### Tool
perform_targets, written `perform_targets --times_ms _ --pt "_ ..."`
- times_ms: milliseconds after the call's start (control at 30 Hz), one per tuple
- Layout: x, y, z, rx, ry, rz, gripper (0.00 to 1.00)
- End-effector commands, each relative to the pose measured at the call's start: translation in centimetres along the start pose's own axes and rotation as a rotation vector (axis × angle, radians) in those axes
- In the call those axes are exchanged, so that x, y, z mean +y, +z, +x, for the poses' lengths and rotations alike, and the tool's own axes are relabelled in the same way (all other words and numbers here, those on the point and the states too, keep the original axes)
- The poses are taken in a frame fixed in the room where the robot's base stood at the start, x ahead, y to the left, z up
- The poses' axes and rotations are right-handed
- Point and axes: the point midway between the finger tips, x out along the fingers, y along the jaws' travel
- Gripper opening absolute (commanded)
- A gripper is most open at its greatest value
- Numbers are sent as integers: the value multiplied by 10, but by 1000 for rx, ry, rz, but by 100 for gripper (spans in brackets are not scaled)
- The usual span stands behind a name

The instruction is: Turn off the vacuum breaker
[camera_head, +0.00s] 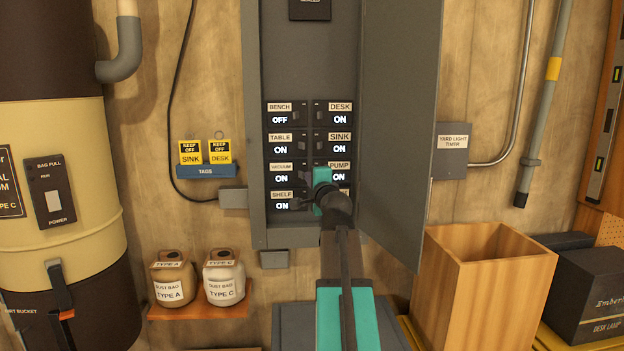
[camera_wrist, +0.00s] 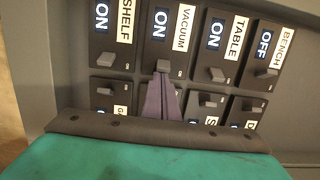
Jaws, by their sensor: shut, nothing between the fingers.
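The vacuum breaker (camera_head: 281,175) is in the left column of the open grey panel, third row down, and reads ON. In the wrist view the vacuum breaker (camera_wrist: 160,28) appears turned on its side, with its small dark lever (camera_wrist: 163,65) showing. My gripper (camera_wrist: 163,77) is shut and empty, its purplish fingertips right at this lever; I cannot tell if they touch it. In the head view my teal gripper body (camera_head: 322,178) is over the pump breaker's side of the panel and hides part of it; the fingertips are not clear there.
The bench breaker (camera_head: 279,115) reads OFF. Table (camera_head: 280,145), shelf (camera_head: 281,201), desk (camera_head: 340,113) and sink (camera_head: 340,143) breakers read ON. The panel door (camera_head: 398,130) stands open at right. A tag holder (camera_head: 205,171) hangs left; a wooden bin (camera_head: 485,290) stands lower right.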

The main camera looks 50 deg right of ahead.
Motion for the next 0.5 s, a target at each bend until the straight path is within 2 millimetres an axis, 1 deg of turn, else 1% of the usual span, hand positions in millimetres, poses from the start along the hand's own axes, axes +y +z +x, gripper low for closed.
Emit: perform_targets --times_ms 367,500 --pt "-1 15 -5 -1 0 -1 0" --pt "0 14 -4 0 0 0 0"
